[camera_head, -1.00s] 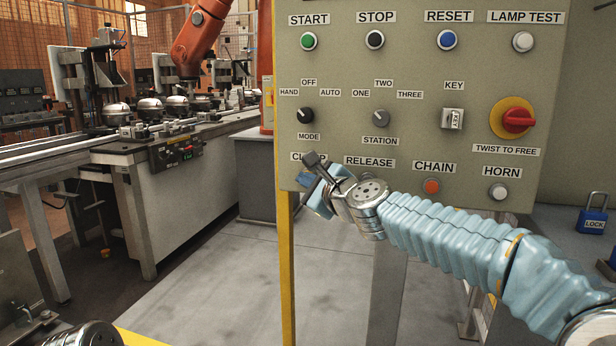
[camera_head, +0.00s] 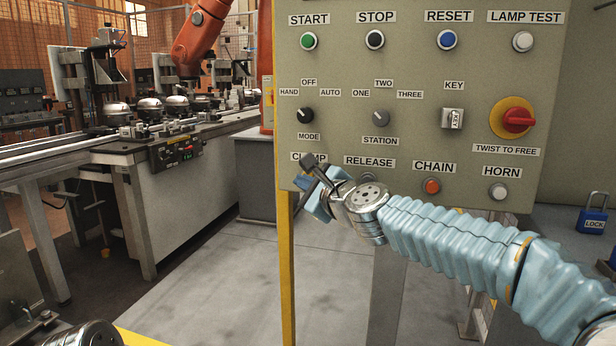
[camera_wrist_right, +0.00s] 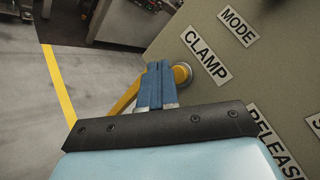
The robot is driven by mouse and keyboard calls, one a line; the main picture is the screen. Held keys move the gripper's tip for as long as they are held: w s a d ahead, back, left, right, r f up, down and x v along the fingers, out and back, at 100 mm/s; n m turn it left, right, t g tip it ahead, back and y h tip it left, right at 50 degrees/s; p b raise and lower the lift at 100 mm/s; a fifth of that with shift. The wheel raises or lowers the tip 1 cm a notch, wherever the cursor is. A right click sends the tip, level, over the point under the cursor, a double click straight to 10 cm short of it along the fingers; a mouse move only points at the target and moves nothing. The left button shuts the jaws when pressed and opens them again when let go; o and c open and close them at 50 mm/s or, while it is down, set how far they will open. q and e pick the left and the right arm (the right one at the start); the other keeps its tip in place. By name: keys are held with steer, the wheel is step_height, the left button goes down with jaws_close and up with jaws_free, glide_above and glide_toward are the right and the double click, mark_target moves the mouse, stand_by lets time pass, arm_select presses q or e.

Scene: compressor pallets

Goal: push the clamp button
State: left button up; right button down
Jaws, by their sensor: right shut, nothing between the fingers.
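The clamp button (camera_wrist_right: 182,74) shows in the right wrist view as a yellow-orange round button in a ring, just below the CLAMP label (camera_wrist_right: 206,54). My right gripper (camera_wrist_right: 158,66) has its blue fingers shut with nothing between them. The fingertips are right beside the button and overlap its left edge in that view; I cannot tell whether they touch it. In the head view my right gripper (camera_head: 306,184) is at the panel's lower left corner, under the partly covered CLAMP label (camera_head: 309,158), and the button is hidden behind it. My left gripper's fingers do not show.
The grey control panel (camera_head: 420,65) carries several other buttons and knobs. The release button beside the gripper is largely covered by my wrist. The orange chain button (camera_head: 432,186) is farther right. A yellow post (camera_head: 286,270) stands below the panel's left edge; open floor lies left of it.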

steer(key=s, duration=0.2)
steer(key=s+a, duration=0.1)
steer(key=s, duration=0.2)
steer(key=shift+s+a+p, duration=0.3)
steer(key=shift+s+a, duration=0.05)
steer(key=shift+a, duration=0.05)
stand_by(0.6)
